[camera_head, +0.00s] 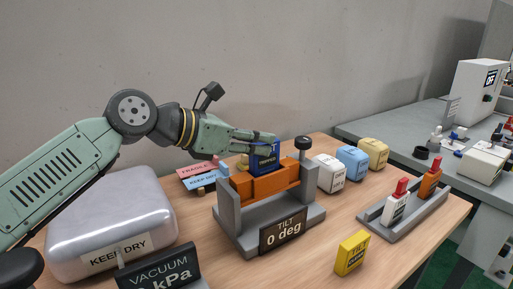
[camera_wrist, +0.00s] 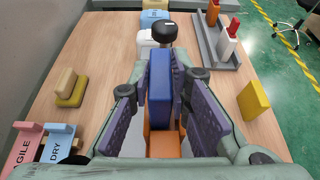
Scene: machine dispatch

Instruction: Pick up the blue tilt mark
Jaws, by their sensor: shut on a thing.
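The blue tilt mark (camera_head: 264,160) is a small upright blue block with a pale label, at the orange cradle (camera_head: 262,184) of the grey tilt stand. In the wrist view the blue block (camera_wrist: 160,88) stands upright between my purple finger pads. My gripper (camera_head: 262,142) reaches in from the left and is shut on the block's upper part. In the wrist view my gripper (camera_wrist: 160,100) has the orange cradle below the block. Whether the block's bottom touches the cradle is hard to tell.
A yellow block (camera_head: 351,253) lies in front right. White (camera_head: 329,173), blue (camera_head: 352,162) and yellow (camera_head: 374,153) blocks stand behind. A grey rack (camera_head: 401,216) holds red-topped and orange bottles. A silver case (camera_head: 112,222) and a vacuum sign (camera_head: 160,272) are at left. A black knob (camera_head: 303,143) rises beside the cradle.

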